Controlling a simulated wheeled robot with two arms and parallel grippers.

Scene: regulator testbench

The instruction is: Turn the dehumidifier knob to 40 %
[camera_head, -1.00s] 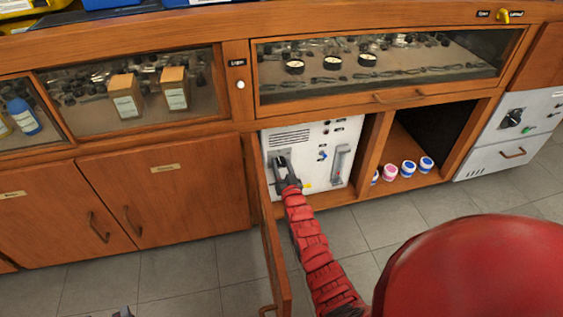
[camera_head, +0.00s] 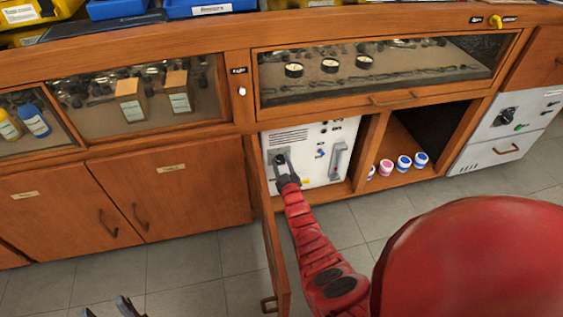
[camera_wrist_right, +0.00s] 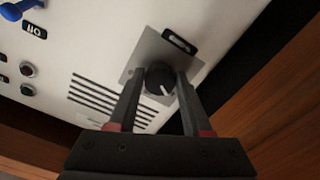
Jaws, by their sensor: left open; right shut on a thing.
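The dehumidifier is a white panel unit (camera_head: 325,160) inside the open cabinet bay under the bench. Its dark round knob (camera_wrist_right: 160,80) has a white pointer line and sits on a grey plate in the right wrist view. My right gripper (camera_head: 281,157) reaches the knob, and its two fingers stand on either side of it, shut on it; the fingers also show in the wrist view (camera_wrist_right: 161,84). A small dark display or label (camera_wrist_right: 179,41) lies beside the knob; I cannot read it. My left gripper (camera_head: 106,306) is open and empty, partly cut off at the bottom edge.
An open wooden door (camera_head: 272,250) stands left of my right arm. Several small jars (camera_head: 403,163) sit in the open shelf right of the unit. Another white device (camera_head: 510,125) is at far right. Tiled floor (camera_head: 190,275) is clear at lower left.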

